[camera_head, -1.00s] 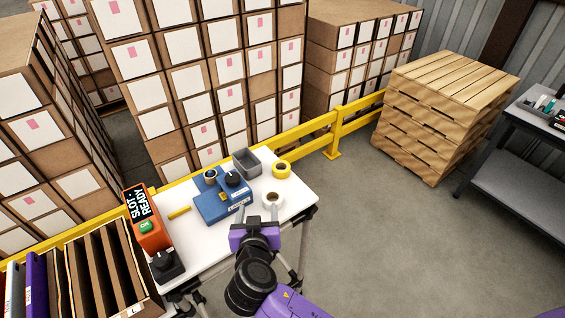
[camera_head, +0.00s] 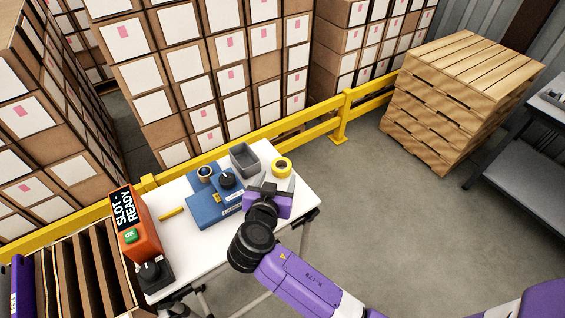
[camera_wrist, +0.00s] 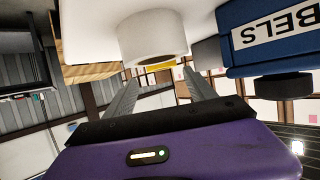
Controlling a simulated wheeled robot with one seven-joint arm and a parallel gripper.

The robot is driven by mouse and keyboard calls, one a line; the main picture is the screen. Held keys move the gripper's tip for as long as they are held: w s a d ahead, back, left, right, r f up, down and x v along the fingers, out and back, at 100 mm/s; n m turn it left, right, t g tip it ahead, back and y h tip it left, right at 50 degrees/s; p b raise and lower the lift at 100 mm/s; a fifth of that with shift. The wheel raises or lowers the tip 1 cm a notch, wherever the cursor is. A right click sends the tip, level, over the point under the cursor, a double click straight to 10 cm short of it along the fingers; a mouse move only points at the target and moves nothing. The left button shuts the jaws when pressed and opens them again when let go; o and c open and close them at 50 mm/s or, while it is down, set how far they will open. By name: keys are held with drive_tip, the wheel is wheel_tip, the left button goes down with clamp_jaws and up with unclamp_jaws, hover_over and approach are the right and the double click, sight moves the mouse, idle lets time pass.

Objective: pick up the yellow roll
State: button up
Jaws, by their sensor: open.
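The yellow roll (camera_head: 281,174) lies on the white table near its back right edge, beside a grey bin. In the wrist view only a thin strip of the yellow roll (camera_wrist: 160,67) shows, mostly hidden by the white roll (camera_wrist: 152,38). My gripper (camera_head: 277,181) is open and empty, its fingers pointing toward the yellow roll from the front. The wrist view shows the two fingers (camera_wrist: 162,82) spread apart, with the yellow strip between their tips. In the head view the white roll is hidden behind my gripper.
A blue label box (camera_head: 218,206) stands left of my gripper, and the grey bin (camera_head: 245,160) is behind it. An orange slot device (camera_head: 140,233) is at the left. A yellow rail (camera_head: 310,132) runs behind the table (camera_head: 190,255).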

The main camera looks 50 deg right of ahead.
sight(283, 162)
drive_tip(key=p+x, duration=0.2)
drive_tip(key=x, duration=0.4)
drive_tip(key=shift+w+d+f, duration=0.1)
drive_tip(key=shift+w+d, duration=0.2)
drive_tip(key=shift+w, duration=0.05)
drive_tip(key=c, duration=1.1)
drive_tip(key=shift+c, duration=0.7)
